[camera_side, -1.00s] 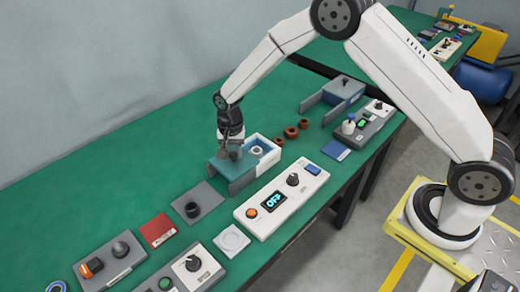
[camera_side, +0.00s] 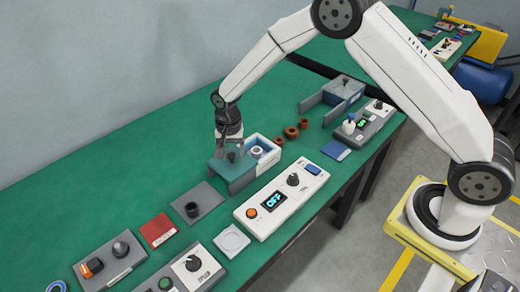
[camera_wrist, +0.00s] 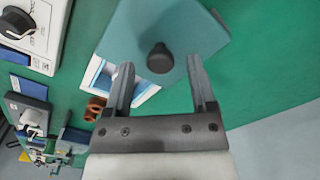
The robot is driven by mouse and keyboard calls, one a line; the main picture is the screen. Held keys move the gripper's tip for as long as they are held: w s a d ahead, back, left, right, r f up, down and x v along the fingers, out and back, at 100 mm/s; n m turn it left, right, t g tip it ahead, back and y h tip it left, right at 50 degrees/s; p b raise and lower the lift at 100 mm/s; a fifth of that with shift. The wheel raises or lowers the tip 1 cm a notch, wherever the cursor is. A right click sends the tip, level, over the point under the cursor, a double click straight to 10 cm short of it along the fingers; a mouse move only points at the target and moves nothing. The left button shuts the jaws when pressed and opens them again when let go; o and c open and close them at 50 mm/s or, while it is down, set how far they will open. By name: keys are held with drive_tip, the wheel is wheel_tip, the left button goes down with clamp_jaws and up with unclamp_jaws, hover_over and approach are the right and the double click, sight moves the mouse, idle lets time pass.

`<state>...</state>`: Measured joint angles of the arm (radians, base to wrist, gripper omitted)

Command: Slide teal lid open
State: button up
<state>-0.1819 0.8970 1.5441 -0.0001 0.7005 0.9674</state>
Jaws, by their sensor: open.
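A dark knob (camera_side: 232,157) stands on the lid. My gripper (camera_side: 229,146) is just above the knob. In the wrist view my gripper (camera_wrist: 161,64) is open, its fingers on either side of the dark knob (camera_wrist: 160,58) and apart from it. The teal lid (camera_wrist: 185,25) fills the top middle there, and part of the white box (camera_wrist: 146,96) shows beneath it.
A white control panel (camera_side: 262,222) with an OFF display stands in front of the box. Brown rings (camera_side: 291,132) lie behind it to the right. Green table behind is clear.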

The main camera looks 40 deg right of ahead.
sight(232, 154)
drive_tip(key=shift+r, duration=3.6)
drive_tip(key=shift+s+d+r, duration=0.1)
drive_tip(key=shift+s+d+r, duration=0.1)
drive_tip(key=shift+s+d, duration=0.05)
drive_tip(key=shift+s, duration=0.05)
drive_tip(key=s+d+r+n+t, duration=0.1)
drive_tip(key=s+d+n, duration=0.3)
drive_tip(key=s, duration=0.6)
drive_tip(key=s+d+r+n+t, duration=0.1)
drive_tip(key=s+d+r+n, duration=0.2)
drive_tip(key=s, duration=0.8)
drive_tip(key=shift+s+d+r+n+t, duration=0.15)
drive_tip(key=shift+d+n+t, duration=0.15)
drive_tip(key=shift+d+n, duration=0.65)
